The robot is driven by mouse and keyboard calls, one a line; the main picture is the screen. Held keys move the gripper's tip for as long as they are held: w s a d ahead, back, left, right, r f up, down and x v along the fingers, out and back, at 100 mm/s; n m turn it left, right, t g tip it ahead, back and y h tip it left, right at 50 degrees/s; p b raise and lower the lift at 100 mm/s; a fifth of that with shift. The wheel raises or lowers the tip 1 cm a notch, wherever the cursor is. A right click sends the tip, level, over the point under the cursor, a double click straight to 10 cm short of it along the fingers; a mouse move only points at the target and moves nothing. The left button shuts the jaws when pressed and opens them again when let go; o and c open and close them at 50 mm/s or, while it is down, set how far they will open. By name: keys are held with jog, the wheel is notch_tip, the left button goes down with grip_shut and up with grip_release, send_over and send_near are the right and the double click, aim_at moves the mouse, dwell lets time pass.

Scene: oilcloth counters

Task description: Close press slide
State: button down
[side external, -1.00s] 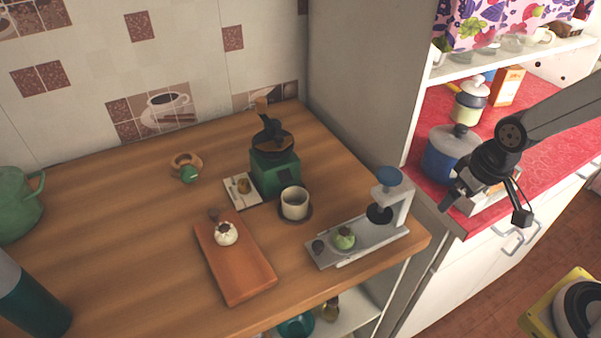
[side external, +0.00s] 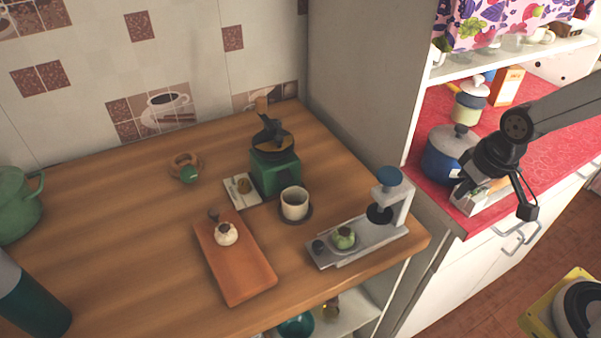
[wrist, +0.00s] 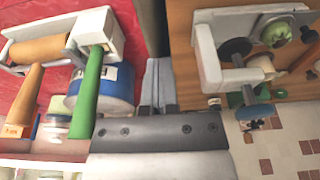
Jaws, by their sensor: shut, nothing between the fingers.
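The grey press (side external: 360,240) stands at the right front of the wooden counter, with a blue knob (side external: 389,176) on its upright and a dark disc below it. Its slide (side external: 330,254) extends left, out from under the disc, carrying a pale green round item (side external: 343,238) and a small dark knob (side external: 318,246). In the wrist view the press (wrist: 208,52) lies at upper right, with the green item (wrist: 275,33) and dark knob (wrist: 309,35). My gripper (side external: 461,193) is shut and empty above the red counter, right of the press and apart from it; its closed fingers also show in the wrist view (wrist: 158,85).
A blue pot (side external: 440,155) and a white-framed device (side external: 468,206) are close to my gripper on the red counter (side external: 430,106). A beige cup (side external: 295,203), green grinder (side external: 275,174) and reddish board (side external: 245,275) lie left of the press. A grey panel (side external: 360,90) rises behind it.

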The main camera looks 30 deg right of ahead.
jog(key=w+v, duration=0.1)
jog(key=v, duration=0.5)
jog(key=w+a+r+n+g, duration=0.35)
jog(key=w+a+n, duration=0.25)
jog(key=w+a, duration=0.8)
jog(key=a+f+n+h, duration=0.2)
jog(key=a+n, duration=0.1)
jog(key=a, duration=0.8)
jog(key=a+f+n+h, duration=0.15)
jog(key=a+n, duration=0.25)
jog(key=a, duration=0.6)
jog(key=shift+g, duration=0.45)
jog(key=f, duration=0.4)
jog(key=shift+s+f, duration=0.35)
jog(key=shift+f, duration=0.1)
